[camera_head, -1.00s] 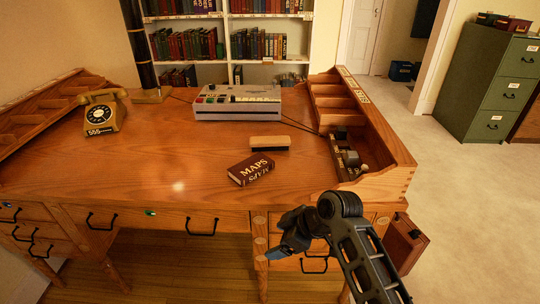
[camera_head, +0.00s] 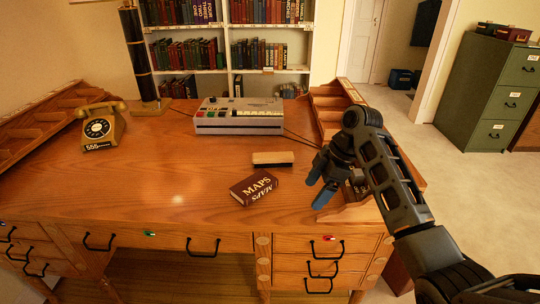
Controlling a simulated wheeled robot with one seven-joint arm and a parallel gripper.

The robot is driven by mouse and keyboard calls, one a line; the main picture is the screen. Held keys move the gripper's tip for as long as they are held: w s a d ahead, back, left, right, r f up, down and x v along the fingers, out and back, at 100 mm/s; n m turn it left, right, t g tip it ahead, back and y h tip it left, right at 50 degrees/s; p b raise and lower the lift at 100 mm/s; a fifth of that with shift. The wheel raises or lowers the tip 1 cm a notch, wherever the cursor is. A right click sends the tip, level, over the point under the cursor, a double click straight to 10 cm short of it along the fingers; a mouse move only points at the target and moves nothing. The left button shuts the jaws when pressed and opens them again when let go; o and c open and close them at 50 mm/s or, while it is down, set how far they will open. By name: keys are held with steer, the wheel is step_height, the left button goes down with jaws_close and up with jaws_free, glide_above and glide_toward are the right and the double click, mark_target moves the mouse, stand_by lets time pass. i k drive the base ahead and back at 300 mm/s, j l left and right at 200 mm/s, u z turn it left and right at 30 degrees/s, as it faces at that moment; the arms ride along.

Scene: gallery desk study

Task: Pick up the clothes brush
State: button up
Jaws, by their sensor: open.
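The clothes brush (camera_head: 272,158) lies on the wooden desk, a small block with a pale wooden top and dark bristles below. It sits just behind the MAPS book and in front of the grey machine. My gripper (camera_head: 318,186) is open, with blue fingertips, to the right of the brush and apart from it. It is above the right part of the desk and holds nothing that I can see. The brush is in full view.
A dark red MAPS book (camera_head: 254,188) lies close in front of the brush. A grey machine with buttons (camera_head: 240,117) stands behind it. A yellow telephone (camera_head: 101,127) is at left. Wooden compartments (camera_head: 330,105) line the right edge. The desk's left middle (camera_head: 150,180) is clear.

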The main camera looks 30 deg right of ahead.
mark_target(279, 159)
steer(key=i+l, duration=0.15)
steer(key=i, duration=0.25)
steer(key=i+l, duration=0.15)
steer(key=i, duration=0.3)
